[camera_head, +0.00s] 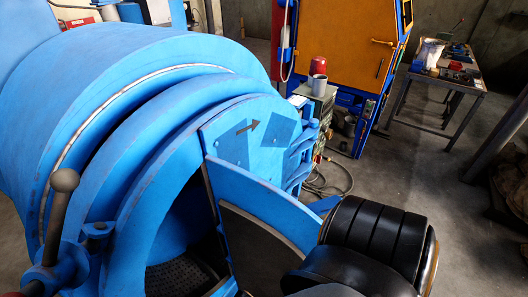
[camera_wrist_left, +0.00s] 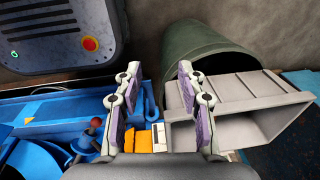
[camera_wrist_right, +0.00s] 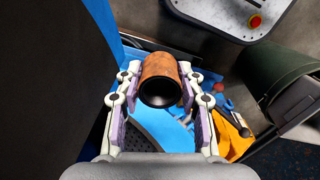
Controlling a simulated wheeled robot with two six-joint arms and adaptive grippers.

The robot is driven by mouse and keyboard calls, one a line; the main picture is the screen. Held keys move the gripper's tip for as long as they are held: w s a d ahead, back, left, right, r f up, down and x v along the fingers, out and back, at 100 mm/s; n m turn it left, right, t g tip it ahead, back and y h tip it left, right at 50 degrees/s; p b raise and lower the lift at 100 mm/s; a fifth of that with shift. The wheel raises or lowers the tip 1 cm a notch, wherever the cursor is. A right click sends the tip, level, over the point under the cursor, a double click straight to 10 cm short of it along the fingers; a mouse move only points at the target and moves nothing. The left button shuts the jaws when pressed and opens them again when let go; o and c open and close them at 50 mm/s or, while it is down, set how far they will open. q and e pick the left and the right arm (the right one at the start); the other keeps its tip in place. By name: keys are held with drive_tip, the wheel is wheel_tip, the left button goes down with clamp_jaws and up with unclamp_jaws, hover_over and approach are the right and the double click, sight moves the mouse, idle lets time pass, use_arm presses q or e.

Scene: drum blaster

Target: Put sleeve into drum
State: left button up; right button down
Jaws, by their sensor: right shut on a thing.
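The sleeve (camera_wrist_right: 161,68) is a short, rusty brown tube with a dark open end. My right gripper (camera_wrist_right: 160,76) is shut on it, with one finger on each side. The drum (camera_head: 105,130) is the large blue machine in the head view. Its dark opening (camera_head: 185,232) faces the lower middle, with a perforated surface inside. My black right arm enters the head view at lower right, but its gripper and the sleeve are hidden there. My left gripper (camera_wrist_left: 157,76) is open and empty in its wrist view, and is outside the head view.
A blue door panel with a dark inner face (camera_head: 262,245) stands beside the opening, close to my right arm. A lever with a round knob (camera_head: 64,182) is at left. The left wrist view shows a grey bin (camera_wrist_left: 240,100), a green barrel (camera_wrist_left: 215,52) and a control box (camera_wrist_left: 60,35).

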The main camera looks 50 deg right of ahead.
use_arm(q)
wheel_tip(320, 180, up, 3)
drive_tip(key=w+d+p, duration=0.2)
use_arm(e)
drive_tip(key=s+n, duration=0.1)
drive_tip(key=s, duration=0.7)
use_arm(q)
wheel_tip(320, 180, down, 24)
drive_tip(key=a+b, duration=0.1)
drive_tip(key=b, duration=2.4)
drive_tip(key=shift+s+f, duration=0.15)
drive_tip(key=shift+s, duration=0.2)
use_arm(e)
drive_tip(key=w+a+f, duration=0.1)
drive_tip(key=w+a, duration=0.1)
drive_tip(key=w, duration=3.3)
drive_tip(key=shift+w, duration=0.35)
drive_tip(key=shift+a, duration=0.1)
drive_tip(key=c, duration=0.7)
unclamp_jaws()
drive_tip(key=shift+c, duration=0.2)
use_arm(q)
drive_tip(key=shift+a, duration=0.1)
